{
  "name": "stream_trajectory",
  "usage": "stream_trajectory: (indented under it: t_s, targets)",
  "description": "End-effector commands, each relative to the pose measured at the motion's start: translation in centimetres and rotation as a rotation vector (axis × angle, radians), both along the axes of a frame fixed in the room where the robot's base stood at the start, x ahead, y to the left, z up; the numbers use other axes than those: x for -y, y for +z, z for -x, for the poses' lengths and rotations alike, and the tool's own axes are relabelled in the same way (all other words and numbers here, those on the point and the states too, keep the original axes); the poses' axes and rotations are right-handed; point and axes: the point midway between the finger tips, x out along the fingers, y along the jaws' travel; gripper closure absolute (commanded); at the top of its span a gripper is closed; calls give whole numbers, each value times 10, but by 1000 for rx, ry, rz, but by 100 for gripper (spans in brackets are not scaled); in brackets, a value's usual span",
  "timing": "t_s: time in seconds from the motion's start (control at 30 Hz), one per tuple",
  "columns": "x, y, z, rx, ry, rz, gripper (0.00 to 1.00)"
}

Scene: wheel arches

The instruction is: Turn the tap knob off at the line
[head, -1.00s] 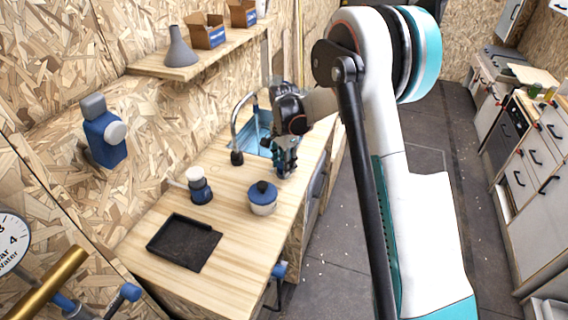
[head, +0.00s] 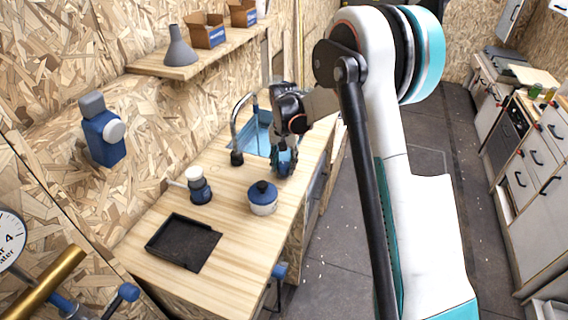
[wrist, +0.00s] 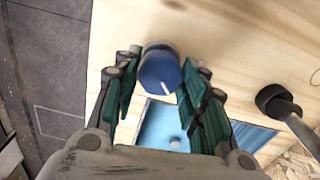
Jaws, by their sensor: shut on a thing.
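The tap knob (wrist: 158,72) is round and blue with a short white mark on its face, and it stands on the wooden counter near the sink. In the wrist view my gripper (wrist: 161,62) has its teal fingers on either side of the knob, shut on it. The white mark points down in that picture, towards the sink. No separate line beside the knob can be made out. In the head view my gripper (head: 284,160) is low over the counter right of the tap spout (head: 238,125), and its fingers mostly hide the knob.
The blue sink (head: 254,138) lies beside the spout. A blue-lidded pot (head: 263,205), a blue and white bottle-like item (head: 199,188) and a black tray (head: 166,238) stand nearer on the counter (head: 235,270). A shelf (head: 172,72) runs along the wall above.

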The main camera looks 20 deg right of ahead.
Motion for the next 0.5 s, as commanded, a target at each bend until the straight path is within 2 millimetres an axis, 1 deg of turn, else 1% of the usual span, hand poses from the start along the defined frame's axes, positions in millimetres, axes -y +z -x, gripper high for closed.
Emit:
stream_trajectory:
  t_s: [0.5]
  targets:
    - [0, 0, 0, 1, 32, -1, 85]
